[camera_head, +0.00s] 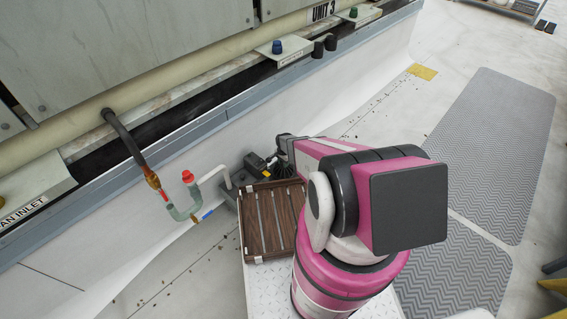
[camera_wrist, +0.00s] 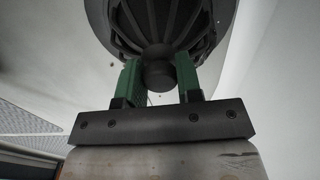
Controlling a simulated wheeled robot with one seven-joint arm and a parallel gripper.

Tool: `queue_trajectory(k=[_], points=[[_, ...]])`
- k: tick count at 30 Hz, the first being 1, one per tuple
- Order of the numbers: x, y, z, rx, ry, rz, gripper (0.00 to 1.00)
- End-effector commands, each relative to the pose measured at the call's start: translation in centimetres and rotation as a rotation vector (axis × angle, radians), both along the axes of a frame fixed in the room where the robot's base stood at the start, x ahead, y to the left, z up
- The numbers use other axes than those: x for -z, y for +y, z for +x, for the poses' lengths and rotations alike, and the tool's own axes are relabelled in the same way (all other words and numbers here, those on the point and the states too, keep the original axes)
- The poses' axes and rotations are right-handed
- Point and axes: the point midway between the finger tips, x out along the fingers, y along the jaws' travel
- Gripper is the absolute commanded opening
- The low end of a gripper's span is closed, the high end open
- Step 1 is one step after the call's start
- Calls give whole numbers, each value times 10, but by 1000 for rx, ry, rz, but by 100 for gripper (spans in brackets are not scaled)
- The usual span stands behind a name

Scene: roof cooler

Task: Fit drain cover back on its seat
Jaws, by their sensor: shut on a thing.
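The drain cover (camera_wrist: 180,22) is a dark, ribbed round piece with a central knob (camera_wrist: 158,72), at the top of the wrist view. My gripper (camera_wrist: 159,75) is shut on that knob, one green finger on each side. In the head view a dark ribbed shape (camera_head: 284,170) below the end of my arm looks like the cover, partly hidden by the arm. I cannot make out the drain seat for certain, nor whether the cover touches anything beneath it.
A grey block (camera_head: 228,196) with a white pipe (camera_head: 226,174) stands by the kerb, beside a yellow-and-black item (camera_head: 256,162). A pipe trap with a red cap (camera_head: 187,176) is to the left. A brown slatted tray (camera_head: 262,257) lies below my arm. Grey walkway mats (camera_head: 490,140) lie right.

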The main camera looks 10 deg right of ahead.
Motion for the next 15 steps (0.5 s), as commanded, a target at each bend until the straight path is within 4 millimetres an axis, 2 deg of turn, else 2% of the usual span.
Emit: queue_trajectory(k=[15], points=[[5,0,0,0,0,0,0]])
